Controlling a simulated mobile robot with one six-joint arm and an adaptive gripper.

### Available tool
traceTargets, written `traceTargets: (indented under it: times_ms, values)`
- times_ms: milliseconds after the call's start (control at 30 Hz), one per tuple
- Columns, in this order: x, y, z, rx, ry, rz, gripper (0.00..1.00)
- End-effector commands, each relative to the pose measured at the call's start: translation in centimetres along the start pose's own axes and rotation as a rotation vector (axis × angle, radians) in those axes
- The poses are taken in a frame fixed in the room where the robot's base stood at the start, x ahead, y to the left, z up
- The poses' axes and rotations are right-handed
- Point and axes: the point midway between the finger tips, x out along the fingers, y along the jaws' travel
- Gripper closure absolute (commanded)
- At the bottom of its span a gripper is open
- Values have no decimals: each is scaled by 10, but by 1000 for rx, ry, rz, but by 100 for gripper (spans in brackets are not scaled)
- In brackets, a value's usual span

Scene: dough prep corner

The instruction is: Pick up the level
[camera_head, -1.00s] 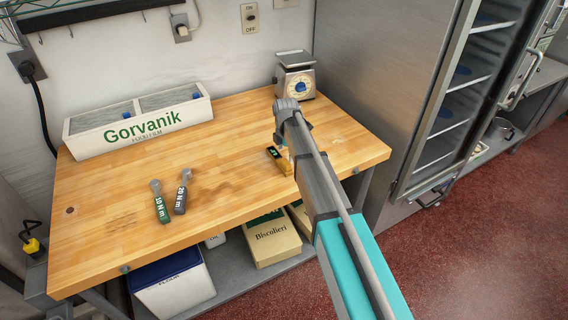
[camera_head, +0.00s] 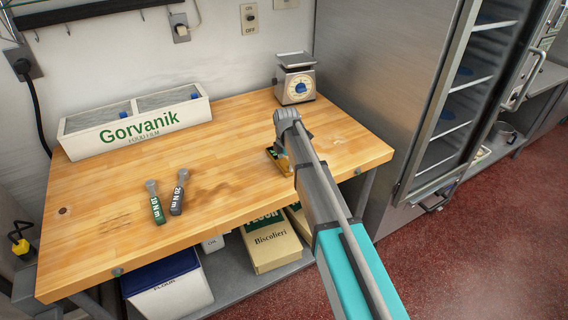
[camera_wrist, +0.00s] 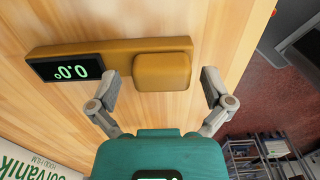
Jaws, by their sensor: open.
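The level (camera_head: 273,157) is a mustard-yellow bar lying on the wooden bench near its front right edge. My arm partly hides it in the head view. In the wrist view the level (camera_wrist: 125,48) lies across the upper picture, with a dark display (camera_wrist: 66,69) reading 0.0° at its left and a raised yellow block (camera_wrist: 162,71) at its right. My gripper (camera_wrist: 160,84) is open and empty, with one finger on either side of the raised block. Whether the fingers touch it cannot be told. In the head view my gripper (camera_head: 279,147) is above the level.
Two torque wrenches, green (camera_head: 157,208) and grey (camera_head: 177,200), lie to the left on the bench (camera_head: 225,150). A Gorvanik film box (camera_head: 140,131) stands at the back left. A kitchen scale (camera_head: 296,82) stands at the back right. The bench middle is clear.

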Motion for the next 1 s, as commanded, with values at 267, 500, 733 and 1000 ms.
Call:
traceTargets:
  times_ms: [267,500,733,1000]
  values:
    - [0,0,0,0,0,0,0]
    - [0,0,0,0,0,0,39]
    - [0,0,0,0,0,0,82]
    - [0,0,0,1,0,0,90]
